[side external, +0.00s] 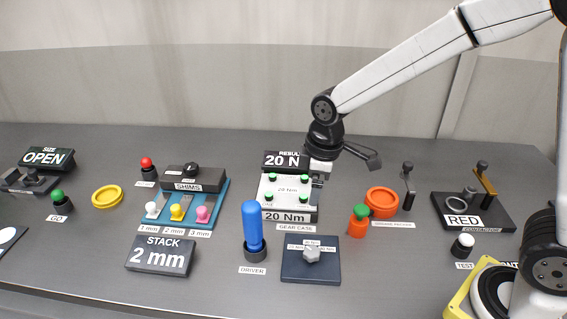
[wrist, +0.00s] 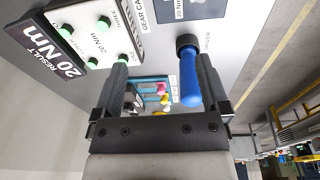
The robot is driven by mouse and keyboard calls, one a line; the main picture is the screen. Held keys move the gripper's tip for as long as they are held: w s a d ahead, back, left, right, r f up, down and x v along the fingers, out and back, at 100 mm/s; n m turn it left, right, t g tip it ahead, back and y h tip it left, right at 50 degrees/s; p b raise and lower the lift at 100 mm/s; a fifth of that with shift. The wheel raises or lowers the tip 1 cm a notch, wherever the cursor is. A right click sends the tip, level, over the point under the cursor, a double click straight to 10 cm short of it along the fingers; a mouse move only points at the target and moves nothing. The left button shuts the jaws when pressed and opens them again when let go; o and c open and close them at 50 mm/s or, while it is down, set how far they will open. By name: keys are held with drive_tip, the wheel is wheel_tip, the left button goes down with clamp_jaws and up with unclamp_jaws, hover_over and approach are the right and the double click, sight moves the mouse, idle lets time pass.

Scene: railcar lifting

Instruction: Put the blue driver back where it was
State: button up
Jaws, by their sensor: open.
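The blue driver (side external: 253,225) stands upright in a dark round holder (side external: 255,253) above the DRIVER label, at the front middle of the bench. In the wrist view the blue driver (wrist: 190,80) shows just inside the right finger, beyond it, with its base in the dark holder (wrist: 187,42). My gripper (wrist: 165,78) is open, with nothing held between its fingers. In the side view my gripper (side external: 319,170) is behind and right of the driver, by the gear case (side external: 288,217), apart from the driver. Its fingertips are hard to make out there.
A 20 N result sign (side external: 286,162) stands behind the gear case. A dark block with a grey hex part (side external: 311,254) sits right of the driver. The shim tray (side external: 220,210) is to the left. An orange ring (side external: 382,202) and a green-topped orange piece (side external: 358,222) are to the right.

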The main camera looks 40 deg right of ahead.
drive_tip(key=s+d+f+m, duration=0.2)
drive_tip(key=s+d+m, duration=0.1)
drive_tip(key=s+m, duration=0.1)
drive_tip(key=s+d+f+m+t, duration=0.1)
drive_tip(key=s+d+f+m, duration=0.1)
drive_tip(key=s+d+m, duration=0.2)
drive_tip(key=s, duration=0.2)
drive_tip(key=shift+s+d+f+m, duration=0.15)
drive_tip(key=shift+s+f+m, duration=0.1)
drive_tip(key=shift+s+m, duration=0.05)
idle(0.6)
